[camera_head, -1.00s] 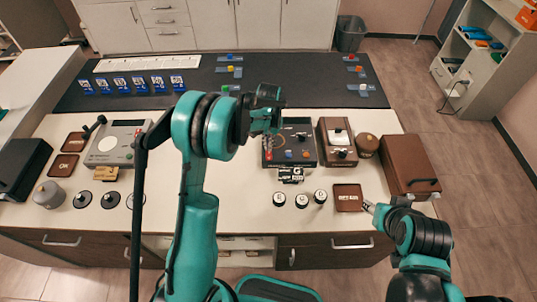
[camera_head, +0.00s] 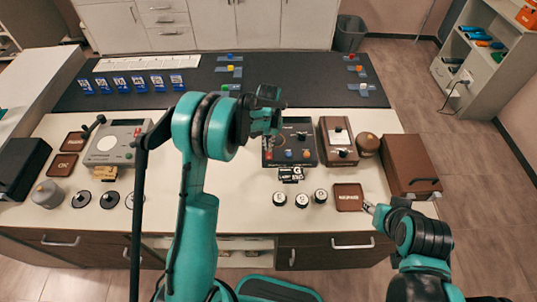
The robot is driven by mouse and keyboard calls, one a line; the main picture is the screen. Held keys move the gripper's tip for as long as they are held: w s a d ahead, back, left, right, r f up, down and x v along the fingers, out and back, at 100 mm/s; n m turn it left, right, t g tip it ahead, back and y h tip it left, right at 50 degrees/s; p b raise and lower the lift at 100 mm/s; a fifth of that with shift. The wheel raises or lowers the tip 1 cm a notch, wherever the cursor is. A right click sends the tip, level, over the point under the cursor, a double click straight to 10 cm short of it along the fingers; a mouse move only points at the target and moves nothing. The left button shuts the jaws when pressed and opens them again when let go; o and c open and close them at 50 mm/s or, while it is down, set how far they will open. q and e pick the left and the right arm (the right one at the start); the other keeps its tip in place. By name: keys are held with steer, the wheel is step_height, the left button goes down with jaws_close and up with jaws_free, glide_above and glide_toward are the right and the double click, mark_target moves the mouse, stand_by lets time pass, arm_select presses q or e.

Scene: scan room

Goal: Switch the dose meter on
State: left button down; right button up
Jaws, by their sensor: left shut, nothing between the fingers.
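No readable label marks the dose meter. A black instrument box (camera_head: 304,155) with coloured knobs stands at the middle of the white counter. To its right is a brown-framed meter (camera_head: 340,138) with a pale dial face and a dark lower panel.
A grey device (camera_head: 115,143) stands at left. Small black and white labels (camera_head: 291,174) and three round white-topped pieces (camera_head: 302,198) are in front of the black box. A brown case (camera_head: 409,163) stands at right. The dark rear strip carries blue cards (camera_head: 120,84).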

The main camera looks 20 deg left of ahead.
arm_select(q)
steer(key=shift+f+b, duration=0.5)
steer(key=shift+f, duration=0.15)
steer(key=shift+r, duration=0.1)
steer(key=shift+r+p, duration=1.9)
steer(key=shift+r, duration=1.55)
